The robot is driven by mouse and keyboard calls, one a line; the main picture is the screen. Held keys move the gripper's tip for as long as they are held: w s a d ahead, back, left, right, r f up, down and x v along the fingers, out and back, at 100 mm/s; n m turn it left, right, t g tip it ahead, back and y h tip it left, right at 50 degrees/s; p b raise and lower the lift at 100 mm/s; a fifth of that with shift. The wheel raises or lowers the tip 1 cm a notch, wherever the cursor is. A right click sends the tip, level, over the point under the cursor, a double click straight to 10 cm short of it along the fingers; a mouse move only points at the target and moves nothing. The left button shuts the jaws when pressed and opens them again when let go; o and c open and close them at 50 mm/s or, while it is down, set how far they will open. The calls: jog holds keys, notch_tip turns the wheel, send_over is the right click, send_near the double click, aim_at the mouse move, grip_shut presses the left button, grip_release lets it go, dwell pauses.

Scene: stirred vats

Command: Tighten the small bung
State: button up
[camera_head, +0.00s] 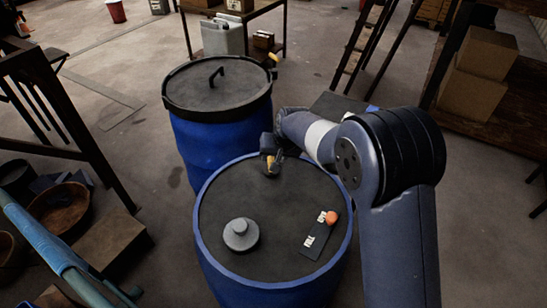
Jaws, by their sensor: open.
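A blue drum (208,251) with a dark flat top (262,205) stands in the near middle. A stepped round grey bung (240,234) sits on the left of its top. My gripper (271,163) is open over the far part of the drum top, at the end of my arm coming from the right. A small yellowish piece (272,169) shows at the fingertips. I cannot tell whether it is the small bung or part of my gripper. Whether the fingers touch the top is also unclear.
A dark plate with white markings (315,240) and an orange knob (331,217) lies on the drum top's right. Behind stands a second blue drum (205,143) with a handled black lid (225,87). A bench (265,10) and ladder (362,45) stand farther back.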

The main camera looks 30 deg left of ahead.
aim_at(271, 162)
jog(key=shift+x, duration=1.25)
grip_shut()
